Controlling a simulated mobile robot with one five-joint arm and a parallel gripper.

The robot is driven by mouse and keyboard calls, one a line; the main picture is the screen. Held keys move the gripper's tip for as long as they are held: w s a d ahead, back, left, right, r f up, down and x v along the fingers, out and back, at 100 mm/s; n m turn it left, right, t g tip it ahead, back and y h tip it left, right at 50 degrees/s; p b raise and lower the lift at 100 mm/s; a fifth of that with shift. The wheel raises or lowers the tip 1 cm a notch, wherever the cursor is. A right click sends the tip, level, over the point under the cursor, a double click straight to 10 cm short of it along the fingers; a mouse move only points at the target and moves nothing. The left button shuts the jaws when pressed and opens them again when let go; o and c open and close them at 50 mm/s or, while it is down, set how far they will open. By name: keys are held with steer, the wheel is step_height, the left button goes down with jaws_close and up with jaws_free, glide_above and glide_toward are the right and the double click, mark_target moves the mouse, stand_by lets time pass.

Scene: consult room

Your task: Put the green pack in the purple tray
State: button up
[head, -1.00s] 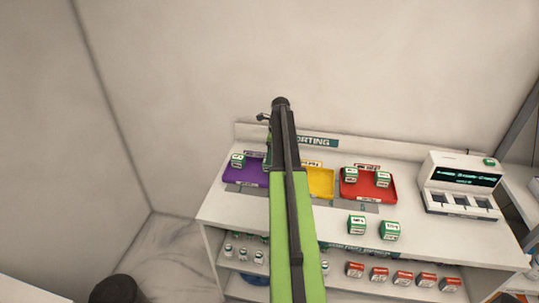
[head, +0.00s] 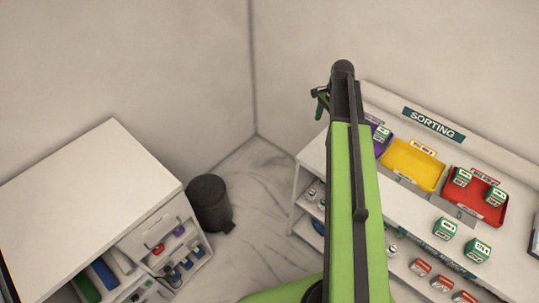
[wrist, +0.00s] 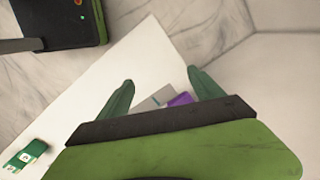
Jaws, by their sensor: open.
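My gripper (head: 321,104) is at the far end of my arm, left of the sorting counter. In the wrist view its two fingers (wrist: 163,88) are apart with nothing held between them. The purple tray (head: 379,149) is partly hidden behind my arm; a purple corner (wrist: 180,99) shows between the fingers in the wrist view. One green pack (head: 382,133) is in the purple tray. Two more green packs (head: 444,228) (head: 477,250) stand on the counter front, and two (head: 462,177) (head: 495,196) are in the red tray. A green-and-white pack (wrist: 25,156) shows at the wrist view's lower left.
The yellow tray (head: 413,165) is empty, beside the red tray (head: 480,206). A dark bin (head: 209,203) stands on the floor between the counter and a white cabinet (head: 85,195). The cabinet top is clear.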

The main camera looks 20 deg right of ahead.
steer(key=s+a+n, duration=0.5)
steer(key=a+n, duration=0.3)
steer(key=a, duration=0.5)
steer(key=s+a+n, duration=0.5)
steer(key=a+n, duration=0.3)
steer(key=a, duration=0.6)
steer(key=shift+g+h, duration=0.3)
steer(key=shift+h, duration=0.1)
steer(key=shift+s+a, duration=0.1)
